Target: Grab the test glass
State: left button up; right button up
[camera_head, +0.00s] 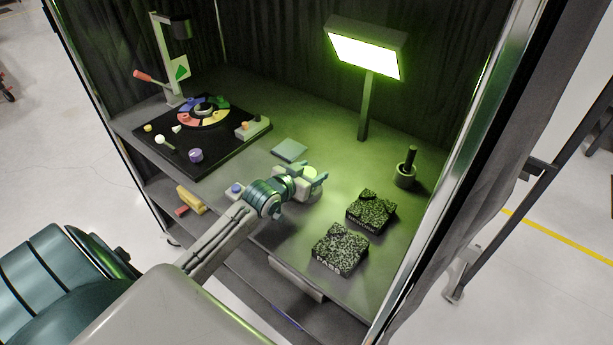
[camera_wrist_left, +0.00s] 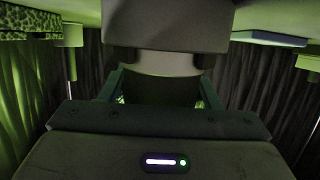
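A flat, pale blue-green square pane (camera_head: 289,150), which looks like the test glass, lies on the bench in the middle. In the left wrist view a thin bluish slab (camera_wrist_left: 270,38) at upper right looks like the same pane. My left gripper (camera_head: 313,179) is over the bench, to the right of the pane and nearer the front, apart from it. Its teal fingers look spread, with nothing clearly held between them. In the left wrist view a large grey block covers the upper middle and hides part of the fingers. My right gripper is out of view.
A bright lamp panel (camera_head: 365,50) stands on a post behind. Two speckled blocks (camera_head: 340,249) (camera_head: 372,211) and a dark cylinder with a handle (camera_head: 405,173) are to the right. A black board (camera_head: 207,158) with a coloured ring is at left. Dark curtains and metal posts enclose the bench.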

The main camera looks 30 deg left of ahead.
pick_arm(q)
jog(key=c, duration=0.3)
jog(key=shift+r, duration=0.15)
